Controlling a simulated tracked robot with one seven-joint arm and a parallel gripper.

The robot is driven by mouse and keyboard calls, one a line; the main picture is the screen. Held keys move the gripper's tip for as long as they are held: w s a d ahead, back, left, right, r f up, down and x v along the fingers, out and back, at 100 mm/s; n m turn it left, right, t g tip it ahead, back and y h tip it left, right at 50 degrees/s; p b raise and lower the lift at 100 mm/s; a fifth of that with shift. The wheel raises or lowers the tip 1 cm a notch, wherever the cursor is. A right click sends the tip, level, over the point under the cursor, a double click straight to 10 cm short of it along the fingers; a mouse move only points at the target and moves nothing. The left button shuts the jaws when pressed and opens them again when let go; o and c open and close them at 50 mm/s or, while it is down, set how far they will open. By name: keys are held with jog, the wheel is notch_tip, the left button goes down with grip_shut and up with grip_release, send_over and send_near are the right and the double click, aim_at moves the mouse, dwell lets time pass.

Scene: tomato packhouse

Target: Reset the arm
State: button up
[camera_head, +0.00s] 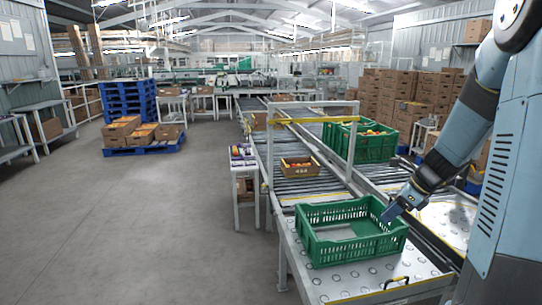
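My arm (462,130) comes in from the right side of the head view and reaches down and to the left. My gripper (388,216) is at its lower end, at the right rim of a green crate (322,252). The gripper is small and dark blue here, and its fingers cannot be made out clearly. I cannot tell whether it touches the crate or hangs just above it. The crate stands on a metal ball-top table (350,284), and its visible floor looks empty.
A roller conveyor (292,188) runs back from the table, with a cardboard box (300,169) on it. Green crates (372,148) with tomatoes stand behind. Stacked cartons (395,95) fill the back right. Blue pallets (128,101) stand at the left.

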jog(key=s+a+r+n+h, duration=0.1)
jog(key=s+a+r+n, duration=0.2)
jog(key=s+r+n, duration=0.2)
jog(key=s+a+r+n+t+h, duration=0.1)
jog(key=s+a+r+n, duration=0.3)
jog(key=s+n, duration=0.6)
jog(key=s+a+r+n+t+h, duration=0.1)
jog(key=s+a+r+n+h, duration=0.2)
jog(key=s+r+n, duration=0.3)
jog(key=s+n, duration=0.1)
jog(key=n, duration=0.3)
jog(key=shift+s+a+r, duration=0.3)
jog(key=shift+s+a, duration=0.05)
jog(key=shift+s, duration=0.05)
